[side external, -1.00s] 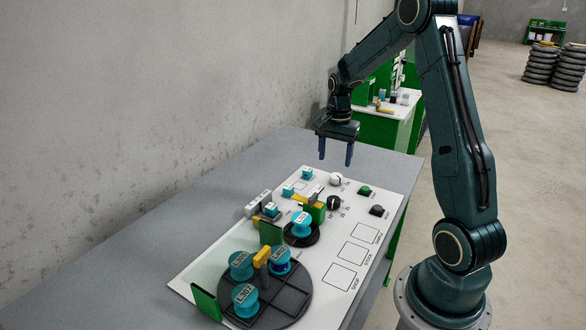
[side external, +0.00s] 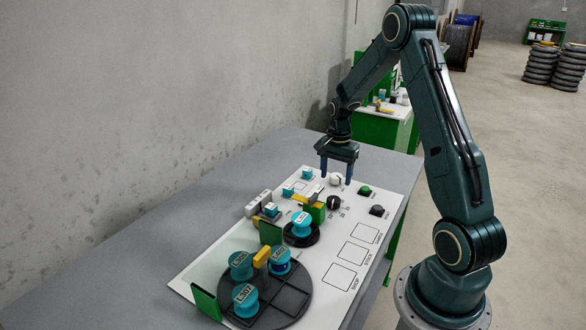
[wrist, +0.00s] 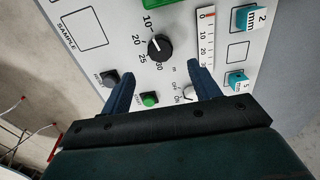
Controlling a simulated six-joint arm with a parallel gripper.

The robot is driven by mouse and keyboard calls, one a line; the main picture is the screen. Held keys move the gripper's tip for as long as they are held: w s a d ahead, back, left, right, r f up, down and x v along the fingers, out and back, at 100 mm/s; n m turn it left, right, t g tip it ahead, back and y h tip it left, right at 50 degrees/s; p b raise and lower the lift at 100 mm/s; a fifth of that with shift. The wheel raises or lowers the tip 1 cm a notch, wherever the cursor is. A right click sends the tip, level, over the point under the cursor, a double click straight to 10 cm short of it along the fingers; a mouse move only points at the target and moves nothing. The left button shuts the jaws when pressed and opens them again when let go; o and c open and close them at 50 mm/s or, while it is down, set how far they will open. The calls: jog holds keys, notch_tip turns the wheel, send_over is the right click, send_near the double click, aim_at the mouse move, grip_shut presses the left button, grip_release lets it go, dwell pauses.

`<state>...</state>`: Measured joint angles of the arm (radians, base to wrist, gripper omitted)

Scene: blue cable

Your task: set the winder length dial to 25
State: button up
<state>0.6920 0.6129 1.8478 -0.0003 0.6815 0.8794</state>
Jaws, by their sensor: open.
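The length dial is a black round knob (wrist: 160,47) on the white panel, with 10, 20, 25 and 30 printed around it in the wrist view. A pale mark on it seems to face the 10, but it is small. The dial also shows in the side view (side external: 333,202). My gripper (side external: 336,182) is open and empty, pointing down over the panel's far end, behind the dial. In the wrist view my gripper's fingertips (wrist: 161,67) are spread apart, with the dial just beyond them. I cannot tell their exact height above the panel.
A white OFF/ON knob (wrist: 188,91) lies close to one finger. A green button (wrist: 150,99) and a dark button (wrist: 108,77) are nearby. Teal blocks (side external: 288,189), a teal spool (side external: 301,224) and a dark turntable (side external: 290,298) with several spools stand on the panel.

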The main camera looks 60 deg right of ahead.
aim_at(334, 198)
notch_tip(334, 198, down, 8)
jog(key=shift+f, duration=0.2)
dwell(0.4)
jog(key=c, duration=1)
